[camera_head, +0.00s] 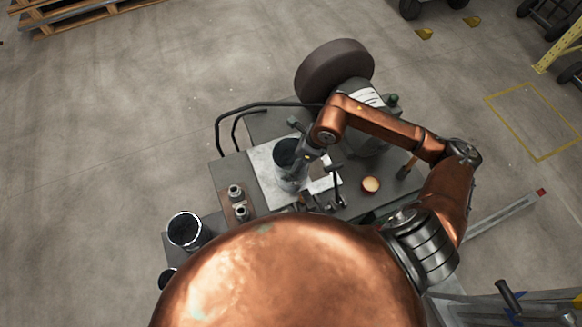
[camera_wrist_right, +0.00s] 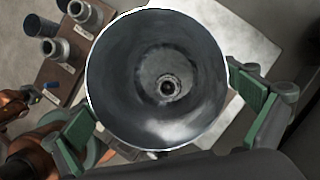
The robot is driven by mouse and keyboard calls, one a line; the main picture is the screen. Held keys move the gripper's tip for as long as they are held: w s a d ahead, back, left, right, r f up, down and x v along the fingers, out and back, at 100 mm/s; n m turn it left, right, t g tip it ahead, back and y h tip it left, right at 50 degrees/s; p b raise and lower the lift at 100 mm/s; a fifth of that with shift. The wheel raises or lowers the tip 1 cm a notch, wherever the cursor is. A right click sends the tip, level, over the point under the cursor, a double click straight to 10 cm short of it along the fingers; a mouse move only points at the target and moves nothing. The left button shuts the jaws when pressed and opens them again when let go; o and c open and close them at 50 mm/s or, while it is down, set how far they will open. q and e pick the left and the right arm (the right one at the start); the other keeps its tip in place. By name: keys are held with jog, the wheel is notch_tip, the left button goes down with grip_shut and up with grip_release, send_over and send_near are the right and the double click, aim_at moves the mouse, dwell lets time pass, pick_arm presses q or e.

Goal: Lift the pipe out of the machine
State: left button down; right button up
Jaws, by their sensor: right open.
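The pipe (camera_head: 287,153) is a dark, open-topped metal cylinder standing in the machine (camera_head: 267,128) in the head view. In the right wrist view the pipe (camera_wrist_right: 157,80) fills the middle, and I look down into its open mouth at a round fitting at the bottom. My right gripper (camera_head: 300,158) is at the pipe's right side in the head view. Its green-padded fingers (camera_wrist_right: 165,128) are open, one on either side of the pipe; the left pad is apart from the wall, and the right one is close to it. My left gripper does not show.
Another open pipe (camera_head: 185,230) stands at the left end of the bench. Fittings (camera_head: 238,200) sit on a brown block beside the machine's plate. A large dark wheel (camera_head: 334,68) is at the back. A pallet (camera_head: 75,14) lies far left. The floor on the left is clear.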

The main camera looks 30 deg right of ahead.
jog(key=shift+x, duration=0.9)
jog(key=shift+r, duration=0.1)
jog(key=c, duration=0.7)
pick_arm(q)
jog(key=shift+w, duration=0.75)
pick_arm(e)
jog(key=c, duration=1.3)
